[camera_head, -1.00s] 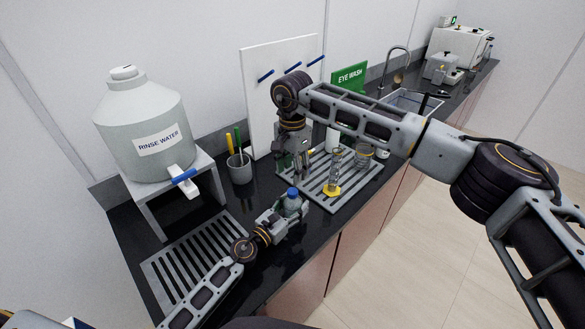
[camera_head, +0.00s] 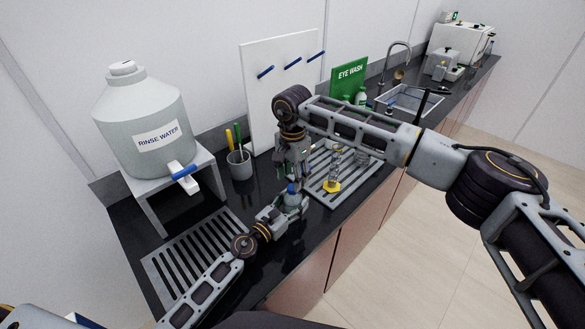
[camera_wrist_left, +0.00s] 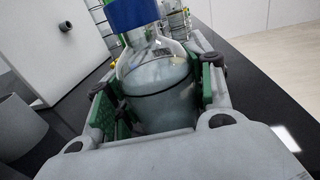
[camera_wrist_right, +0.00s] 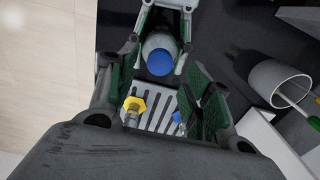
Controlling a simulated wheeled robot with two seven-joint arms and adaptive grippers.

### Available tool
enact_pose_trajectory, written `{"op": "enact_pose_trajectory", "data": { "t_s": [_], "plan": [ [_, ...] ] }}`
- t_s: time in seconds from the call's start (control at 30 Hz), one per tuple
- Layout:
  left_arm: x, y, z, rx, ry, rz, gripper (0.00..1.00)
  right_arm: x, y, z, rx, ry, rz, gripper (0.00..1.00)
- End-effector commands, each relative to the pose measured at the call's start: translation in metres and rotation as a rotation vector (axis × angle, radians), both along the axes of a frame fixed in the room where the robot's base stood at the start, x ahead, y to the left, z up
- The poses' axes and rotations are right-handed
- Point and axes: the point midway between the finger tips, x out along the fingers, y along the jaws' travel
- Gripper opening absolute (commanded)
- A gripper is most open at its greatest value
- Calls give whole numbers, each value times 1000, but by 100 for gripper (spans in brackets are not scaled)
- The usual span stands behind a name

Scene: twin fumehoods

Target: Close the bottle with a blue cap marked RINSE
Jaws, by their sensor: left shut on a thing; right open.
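The bottle (camera_wrist_left: 155,85) is a clear, rounded bottle with a blue cap (camera_wrist_right: 160,62) on its top; no RINSE marking is readable. My left gripper (camera_head: 290,204) is shut on the bottle's body from the side and holds it upright by the counter's front, beside the rack. The cap also shows in the left wrist view (camera_wrist_left: 132,12). My right gripper (camera_wrist_right: 158,100) is open and points down above the bottle, with the cap in view between and beyond its fingers. Whether the cap is seated fully cannot be told.
A large rinse water tank (camera_head: 140,115) stands on a white stand at the left. A grey cup (camera_head: 240,165) with pens is behind my left gripper. A slatted rack (camera_head: 340,195) holds a yellow-based cylinder (camera_head: 332,172). A drain grate (camera_head: 190,255) lies at front left.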

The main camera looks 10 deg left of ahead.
Motion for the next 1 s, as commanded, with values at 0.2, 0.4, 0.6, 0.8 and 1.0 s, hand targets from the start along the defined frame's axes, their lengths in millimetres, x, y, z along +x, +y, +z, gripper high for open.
{"op": "enact_pose_trajectory", "data": {
  "t_s": [0.2,0.4,0.6,0.8,1.0],
  "plan": [
    [0,0,0,0,0,0,0,0,0,-24,0,1,0,50],
    [0,0,0,0,0,0,0,0,0,-36,0,0,0,50],
    [0,0,0,0,0,0,0,0,0,-38,0,-1,0,50],
    [0,0,0,0,0,0,0,0,0,-38,0,0,0,45],
    [0,0,0,0,0,0,0,0,0,-38,1,-1,0,19]
  ]
}}
